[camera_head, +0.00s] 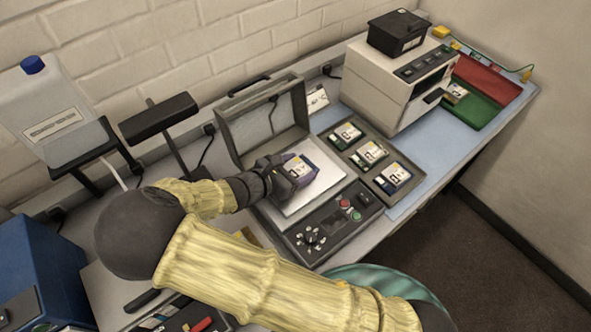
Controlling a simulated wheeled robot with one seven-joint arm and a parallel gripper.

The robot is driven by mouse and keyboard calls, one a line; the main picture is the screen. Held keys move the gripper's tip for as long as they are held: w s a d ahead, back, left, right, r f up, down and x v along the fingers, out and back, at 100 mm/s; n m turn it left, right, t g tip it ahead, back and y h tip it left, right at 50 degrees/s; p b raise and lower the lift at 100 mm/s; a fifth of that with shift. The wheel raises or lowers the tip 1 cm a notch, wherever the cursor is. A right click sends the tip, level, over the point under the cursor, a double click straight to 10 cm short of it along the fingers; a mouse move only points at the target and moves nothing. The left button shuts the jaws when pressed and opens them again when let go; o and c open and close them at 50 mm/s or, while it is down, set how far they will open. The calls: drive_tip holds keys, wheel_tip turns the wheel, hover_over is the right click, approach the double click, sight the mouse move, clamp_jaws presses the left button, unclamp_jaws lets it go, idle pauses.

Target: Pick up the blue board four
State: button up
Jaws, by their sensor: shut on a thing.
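A board with a blue-purple edge and a pale label (302,167) is at the white plate of an open-lidded grey case. My gripper (286,176) is shut on its left side. The dark fingers cover part of that side. I cannot tell whether the board rests on the plate or is just above it, and its number is too small to read.
The case's raised lid (250,128) stands behind the gripper; its control panel (335,222) is in front. To the right, a dark tray (345,155) holds three other boards. A white machine (385,85) stands behind it. Red (488,74) and green (480,106) areas lie far right.

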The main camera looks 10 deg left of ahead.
sight(297, 167)
drive_tip(key=shift+r, duration=0.15)
wheel_tip(297, 167, up, 10)
drive_tip(key=shift+f+b, duration=0.1)
drive_tip(key=shift+b, duration=0.45)
drive_tip(key=shift+f, duration=0.1)
idle(0.4)
